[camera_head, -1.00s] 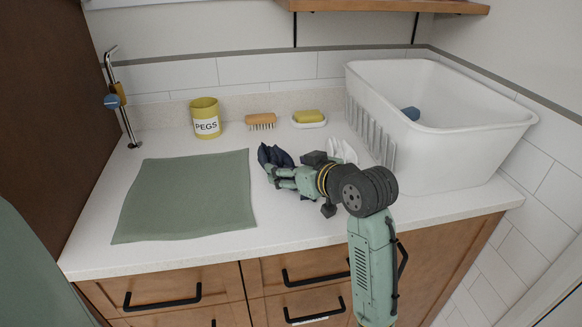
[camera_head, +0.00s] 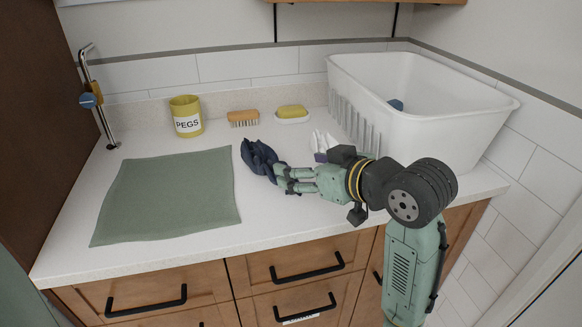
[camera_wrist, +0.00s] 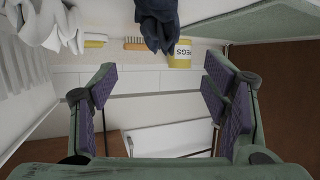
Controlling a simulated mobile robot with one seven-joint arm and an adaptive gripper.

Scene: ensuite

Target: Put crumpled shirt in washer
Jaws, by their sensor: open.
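A crumpled navy cloth (camera_head: 258,158) lies on the counter just left of my gripper (camera_head: 279,179). In the wrist view the navy cloth (camera_wrist: 158,22) is at the top centre, beyond the gap between my gripper's fingers (camera_wrist: 157,66). A crumpled white cloth (camera_head: 322,143) lies behind my gripper, partly hidden by it, and shows at the top left of the wrist view (camera_wrist: 40,22). I cannot tell which of the two is the shirt. My gripper is open, with nothing between its purple pads. No washer is in view.
A green cloth (camera_head: 165,200) lies flat on the counter (camera_head: 265,230) at left. A yellow pegs tin (camera_head: 186,117), a brush (camera_head: 243,118) and a soap dish (camera_head: 292,118) stand at the back. A white basket (camera_head: 440,125) with something blue inside stands at right. A tap (camera_head: 95,95) rises at left.

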